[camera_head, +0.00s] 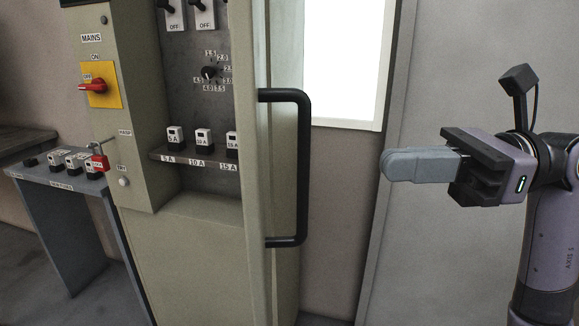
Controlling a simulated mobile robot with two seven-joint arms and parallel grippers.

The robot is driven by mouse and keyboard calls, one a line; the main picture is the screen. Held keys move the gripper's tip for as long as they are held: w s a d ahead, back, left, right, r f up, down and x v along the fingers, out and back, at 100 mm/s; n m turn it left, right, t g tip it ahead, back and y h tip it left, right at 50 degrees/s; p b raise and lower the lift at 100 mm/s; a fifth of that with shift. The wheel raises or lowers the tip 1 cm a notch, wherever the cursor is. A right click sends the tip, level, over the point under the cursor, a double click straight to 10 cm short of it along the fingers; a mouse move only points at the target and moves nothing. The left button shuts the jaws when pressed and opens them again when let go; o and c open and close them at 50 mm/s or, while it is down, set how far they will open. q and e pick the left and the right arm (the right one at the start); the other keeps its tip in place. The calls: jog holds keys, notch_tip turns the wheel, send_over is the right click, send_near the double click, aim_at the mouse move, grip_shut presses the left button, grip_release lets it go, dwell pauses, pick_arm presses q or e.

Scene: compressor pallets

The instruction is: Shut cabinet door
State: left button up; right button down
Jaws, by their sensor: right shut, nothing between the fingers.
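The cabinet (190,255) is beige and stands left of centre, with its grey inner panel of switches and breakers exposed. Its door (257,190) stands open and shows nearly edge-on at the cabinet's right side. A black bar handle (303,165) is fixed upright on the door and sticks out to the right. My right gripper (388,166) is shut and empty. Its fingers point left toward the handle, with a clear gap between them. My left gripper is not in view.
A small grey table (55,178) with several fuses and a red padlock (98,162) stands at the left. The cabinet front carries a red switch on a yellow plate (100,85). A bright window (342,60) and a grey panel (470,60) are behind.

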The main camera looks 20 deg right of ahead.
aim_at(260, 168)
jog(key=p+x, duration=0.2)
jog(key=x, duration=0.9)
jog(key=shift+a, duration=0.15)
jog(key=shift+w+a, duration=0.1)
jog(key=shift+a, duration=0.2)
jog(key=shift+a, duration=0.15)
